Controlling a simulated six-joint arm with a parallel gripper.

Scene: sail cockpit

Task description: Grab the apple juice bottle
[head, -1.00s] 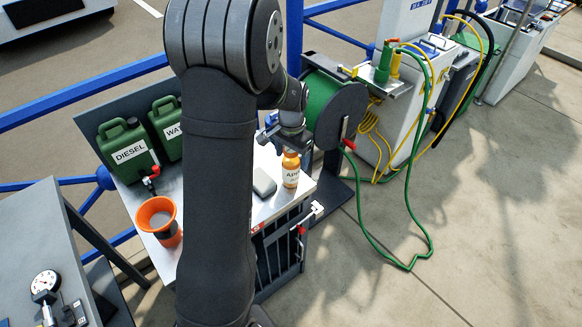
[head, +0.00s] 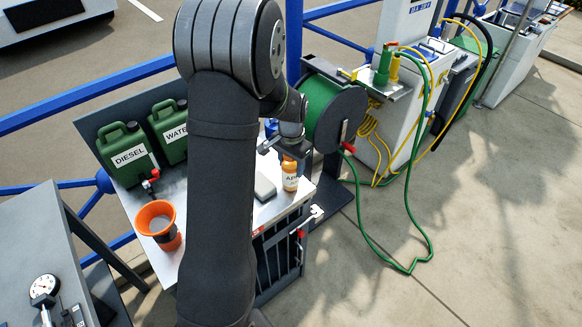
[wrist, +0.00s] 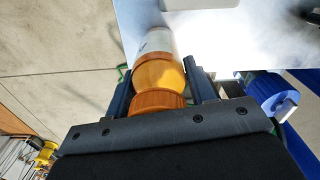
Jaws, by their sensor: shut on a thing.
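The apple juice bottle (head: 290,177) is orange with a white label and stands upright near the right edge of the metal work table in the head view. In the wrist view the bottle (wrist: 160,74) lies between the two fingers, its orange cap nearest the palm. My gripper (head: 283,150) is over the top of the bottle, pointing down at it. In the wrist view my gripper (wrist: 162,92) is shut on the bottle around its upper part. The bottle's base appears to be on the table top; its cap is partly hidden by the gripper in the head view.
Green diesel (head: 127,154) and water (head: 170,131) cans and an orange funnel cup (head: 157,219) stand on the table (head: 192,200). A green hose reel (head: 334,112) is close behind the gripper.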

